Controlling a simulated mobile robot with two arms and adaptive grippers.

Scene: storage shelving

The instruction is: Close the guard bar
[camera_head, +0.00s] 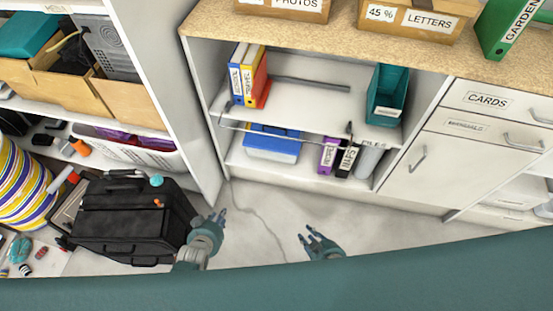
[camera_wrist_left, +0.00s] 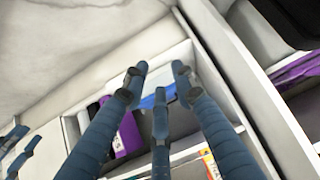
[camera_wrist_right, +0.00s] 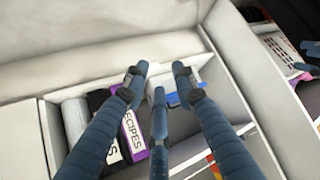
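A thin metal guard bar (camera_head: 260,129) runs along the front of the open shelf unit, near the middle shelf's edge. A small dark fitting (camera_head: 349,128) sits at the right of that edge; whether the bar is latched there I cannot tell. My left gripper (camera_head: 219,218) is below and in front of the unit's left side, fingers apart and empty. My right gripper (camera_head: 314,238) is lower and further right, also open and empty, over the floor. Both are apart from the bar. Neither wrist view shows the bar clearly.
Yellow and blue binders (camera_head: 248,76) and a teal file holder (camera_head: 385,95) stand on the middle shelf. A blue box (camera_head: 272,144) and dark and purple binders (camera_head: 328,156) are below. A black case (camera_head: 130,215) stands at left. Floor before the unit is clear.

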